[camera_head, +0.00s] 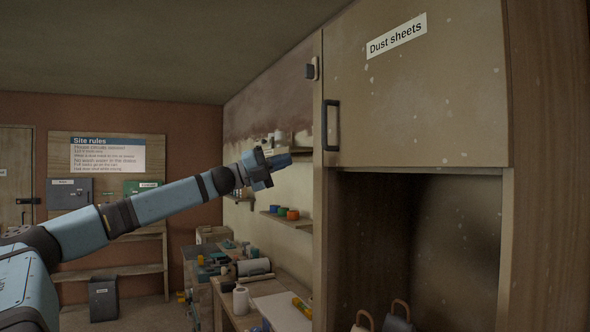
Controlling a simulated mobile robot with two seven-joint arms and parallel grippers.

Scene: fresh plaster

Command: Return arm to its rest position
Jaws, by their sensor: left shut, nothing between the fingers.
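My left arm comes in from the lower left and stretches up toward the middle of the head view. My left gripper (277,161) is at its end, shut and empty, in the air left of a tall cabinet. The gripper looks apart from the cabinet door (430,95), which is shut, has a dark handle (331,125) and is labelled "Dust sheets". My right gripper is not in view.
Below the door is an open, dark cabinet bay (420,235) with two handled items at its bottom. A cluttered workbench (228,312) and a wall shelf with coloured pots (282,212) lie beyond the arm. A dark bin (103,300) stands on the floor at left.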

